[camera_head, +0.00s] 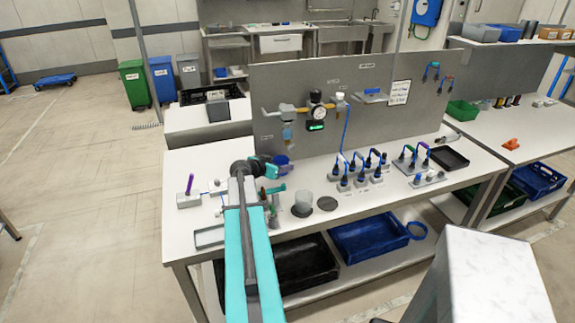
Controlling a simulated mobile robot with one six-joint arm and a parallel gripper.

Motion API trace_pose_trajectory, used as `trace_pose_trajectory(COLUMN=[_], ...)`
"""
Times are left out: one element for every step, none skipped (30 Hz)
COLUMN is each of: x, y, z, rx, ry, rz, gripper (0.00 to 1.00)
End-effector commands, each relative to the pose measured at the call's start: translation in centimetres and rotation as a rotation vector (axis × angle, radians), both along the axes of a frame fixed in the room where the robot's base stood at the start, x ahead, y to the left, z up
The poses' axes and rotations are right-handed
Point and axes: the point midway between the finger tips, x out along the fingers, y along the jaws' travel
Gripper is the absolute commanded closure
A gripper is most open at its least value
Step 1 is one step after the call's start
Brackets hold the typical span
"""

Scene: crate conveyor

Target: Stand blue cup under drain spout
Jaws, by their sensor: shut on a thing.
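The blue cup (282,160) is small and dark blue in this view, at the tip of my gripper (273,167). My teal gripper is shut on it, and my arm covers part of the area around it. The cup looks upright, near the foot of the grey panel. A pipe with valves and a gauge runs along the panel. A short downward part with blue on it, which looks like the drain spout (287,133), hangs from the pipe's left half. The cup shows just below it in the picture; I cannot tell whether it touches the bench or is directly underneath.
A greyish clear beaker (304,198) and a dark disc (327,203) stand on the bench (350,210) right of my arm. Several plugs in white blocks (362,180) fill the middle. A purple-handled block (188,195) is at left. A black tray (449,158) lies at right.

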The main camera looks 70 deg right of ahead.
Motion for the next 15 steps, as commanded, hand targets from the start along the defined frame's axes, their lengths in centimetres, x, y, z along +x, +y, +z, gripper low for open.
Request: trace_pose_trajectory(x=[-0.3,-0.5,-0.8,-1.0,-1.2,-1.5,-1.7,-2.0,-1.8,-1.8,-1.8,-1.8,-1.8,-1.8,-1.8], y=[-0.6,-0.9,-1.4,-1.8,-2.2,-2.7,-3.1,-3.5,-3.1,-3.1,-3.1,-3.0,-3.0,-3.0,-3.0], z=[0.2,0.2,0.3,0.3,0.4,0.4,0.4,0.3,-0.1,-0.4,-0.6,-0.7,-0.9,-1.0,-1.1], rx=[0.000,0.000,0.000,0.000,0.000,0.000,0.000,0.000,0.002,0.002,0.001,0.001,0.000,0.000,0.000], ry=[0.001,0.000,0.000,0.000,0.000,0.000,0.000,0.000,0.002,0.002,0.001,0.001,0.000,0.000,0.000], rz=[-0.002,-0.003,-0.002,-0.002,-0.002,-0.003,-0.003,-0.002,0.000,0.000,0.000,0.000,-0.001,-0.001,-0.001], gripper=[0.77,0.77,0.77,0.77,0.77,0.77,0.77,0.77,0.77,0.77,0.77,0.77,0.77,0.77,0.77])
